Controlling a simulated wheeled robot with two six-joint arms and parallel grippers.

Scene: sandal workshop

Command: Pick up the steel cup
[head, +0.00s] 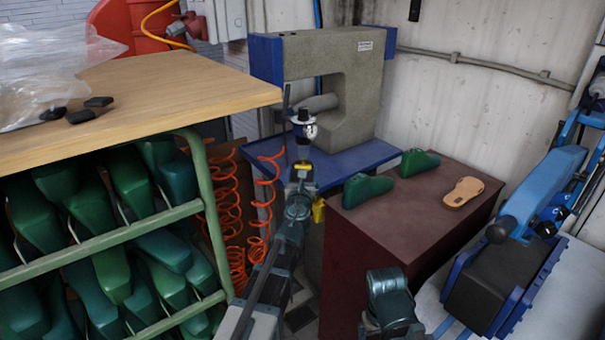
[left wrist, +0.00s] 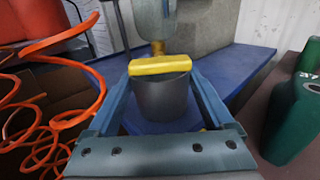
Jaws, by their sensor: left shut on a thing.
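The grey steel cup (left wrist: 163,98) stands between the two blue fingers of my left gripper (left wrist: 161,84) in the left wrist view. The fingers are shut on its sides. A yellow bar (left wrist: 160,65) shows at the cup's upper edge and hides part of its rim. In the head view my left gripper (head: 302,172) is at the front of the blue press table, below the press head; the cup is hard to make out there. Part of my right arm shows at the bottom of the head view, but its gripper is not visible.
Orange coiled hoses (head: 230,205) hang left of my left arm, beside a wooden bench (head: 170,92). Right, a maroon cabinet (head: 400,235) bears green lasts (head: 367,190) and a tan sole (head: 464,192).

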